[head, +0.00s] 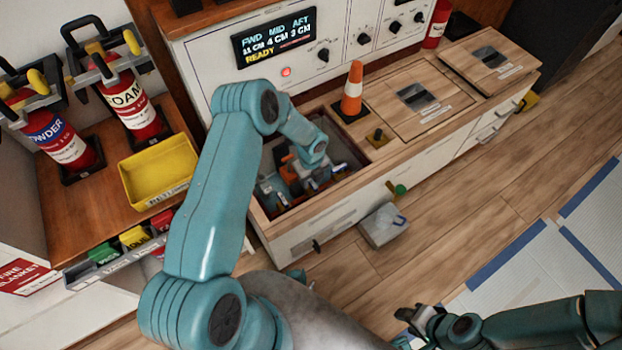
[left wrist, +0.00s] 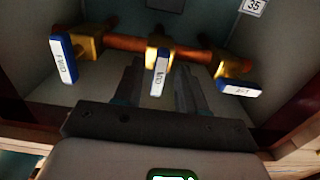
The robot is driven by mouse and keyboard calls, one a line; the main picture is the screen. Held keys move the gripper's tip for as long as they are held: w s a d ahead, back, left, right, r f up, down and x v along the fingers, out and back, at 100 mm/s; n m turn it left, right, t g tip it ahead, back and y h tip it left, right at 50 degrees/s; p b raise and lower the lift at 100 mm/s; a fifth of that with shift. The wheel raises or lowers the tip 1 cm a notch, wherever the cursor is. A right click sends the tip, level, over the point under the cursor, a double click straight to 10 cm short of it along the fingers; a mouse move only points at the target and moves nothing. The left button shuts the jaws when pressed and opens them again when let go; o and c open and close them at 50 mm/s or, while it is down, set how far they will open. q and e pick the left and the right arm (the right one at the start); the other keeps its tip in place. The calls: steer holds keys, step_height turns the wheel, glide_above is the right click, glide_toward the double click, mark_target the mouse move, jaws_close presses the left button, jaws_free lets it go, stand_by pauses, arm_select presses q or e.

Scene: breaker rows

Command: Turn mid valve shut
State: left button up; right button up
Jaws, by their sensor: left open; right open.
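The mid valve's blue handle (left wrist: 160,72), with a white MID label, points lengthwise toward the camera from its brass body (left wrist: 158,42) on a copper pipe (left wrist: 125,43). My left gripper (left wrist: 158,68) is open, its two fingers on either side of that handle; contact cannot be told. In the head view my left gripper (head: 312,172) reaches down into the open floor well (head: 275,208), partly hidden by my arm. The FWD handle (left wrist: 64,60) is also lengthwise, slightly tilted. The AFT handle (left wrist: 238,88) lies crosswise. My right gripper (head: 412,317) is open and empty above the floor.
A lit display (head: 275,38) reads FWD, MID, AFT and READY. A yellow bin (head: 158,172) and extinguishers (head: 128,100) are at the left. A grey box (head: 383,227) sits on the floor before the cabinet. Well walls are close around my left gripper.

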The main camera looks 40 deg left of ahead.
arm_select(q)
jaws_close()
steer(key=n+b, duration=0.3)
steer(key=n, duration=0.1)
steer(key=shift+f, duration=0.15)
steer(key=n+b, duration=0.3)
steer(key=n, duration=0.2)
steer(key=shift+s+n, duration=0.15)
steer(key=shift+n, duration=0.15)
steer(key=n+b, duration=0.2)
steer(key=n, duration=0.1)
steer(key=shift+s+n, duration=0.1)
steer(key=shift+n, duration=0.2)
steer(key=shift+n+b, duration=1.4)
steer(key=shift+n, duration=0.9)
